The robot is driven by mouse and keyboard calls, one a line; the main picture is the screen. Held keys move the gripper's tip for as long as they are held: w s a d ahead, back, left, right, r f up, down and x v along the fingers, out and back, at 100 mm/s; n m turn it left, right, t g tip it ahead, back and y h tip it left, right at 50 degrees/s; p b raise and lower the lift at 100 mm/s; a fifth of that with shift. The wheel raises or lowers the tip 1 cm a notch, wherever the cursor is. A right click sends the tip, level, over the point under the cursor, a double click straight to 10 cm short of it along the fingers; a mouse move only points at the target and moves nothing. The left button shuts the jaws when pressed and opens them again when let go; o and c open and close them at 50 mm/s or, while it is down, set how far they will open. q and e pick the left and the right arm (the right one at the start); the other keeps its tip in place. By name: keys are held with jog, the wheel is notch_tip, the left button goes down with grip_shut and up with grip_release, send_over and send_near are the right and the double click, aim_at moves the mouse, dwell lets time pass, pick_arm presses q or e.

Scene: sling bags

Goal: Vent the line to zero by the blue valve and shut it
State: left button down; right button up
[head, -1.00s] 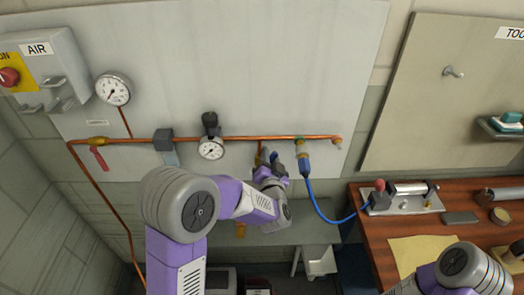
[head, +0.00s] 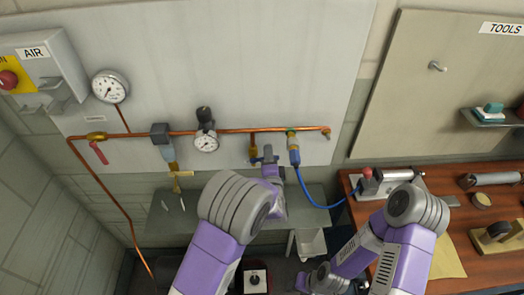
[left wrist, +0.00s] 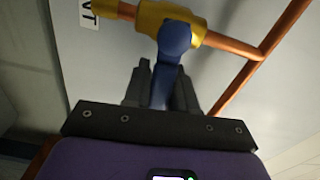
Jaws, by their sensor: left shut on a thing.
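The blue valve's handle (left wrist: 172,58) stands across its brass body (left wrist: 195,22) on a copper branch pipe in the left wrist view. My left gripper (left wrist: 160,85) is shut on this handle, its dark fingers on either side. In the head view my left gripper (head: 268,158) is at the brass vent branch (head: 253,146) below the main pipe; the handle is mostly hidden there. The small regulator gauge (head: 206,141) and the large round gauge (head: 110,86) face me, but their needles are too small to read surely. My right arm shows at lower right; its fingers do not show.
The copper line (head: 232,132) runs along the wall board. A red-handled valve (head: 99,152) is at left. Right of my left gripper, a blue hose (head: 310,191) runs from a coupling (head: 293,150) to a cylinder fixture (head: 388,183) on the wooden bench (head: 487,229).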

pick_arm(q)
jog(key=shift+f+m, duration=0.25)
jog(key=shift+m, duration=0.35)
jog(key=shift+f, duration=0.1)
jog(key=c, duration=1)
grip_release()
jog(key=shift+s, duration=0.1)
jog(key=s+d, duration=0.1)
jog(key=s, duration=0.6)
jog(key=shift+s, duration=0.2)
